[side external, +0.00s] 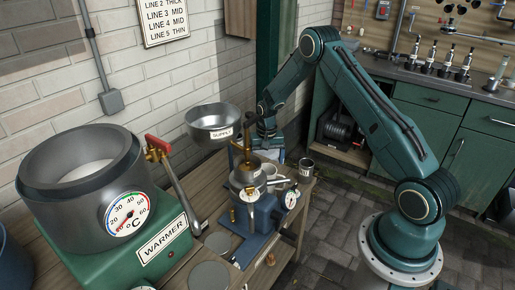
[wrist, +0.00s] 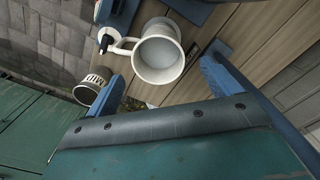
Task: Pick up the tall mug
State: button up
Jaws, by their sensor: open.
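In the wrist view a white mug (wrist: 169,70), seen from above into its open mouth, stands on the wooden bench with its handle to the left. A second pale cup with dark lettering (wrist: 88,94) is lower left, outside my left finger. I cannot tell from this angle which is taller. My gripper (wrist: 163,72) is open, its two blue fingers on either side of the white mug and apart from it. In the side view my gripper is largely hidden behind the machine. A small labelled cup (side external: 307,168) stands at the bench's right end.
A blue-based machine with a brass column (side external: 247,150) and a hanging supply bowl (side external: 213,116) stand close to my gripper. A green warmer (side external: 150,240) with a dial is at left. In the wrist view a blue base (wrist: 190,8) lies just beyond the mug.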

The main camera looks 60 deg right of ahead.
jog(key=shift+f, duration=0.7)
notch_tip(320, 180, down, 5)
jog(key=shift+s+f, duration=0.1)
dwell(0.4)
jog(key=c, duration=1.8)
jog(key=shift+c, duration=0.2)
notch_tip(320, 180, up, 10)
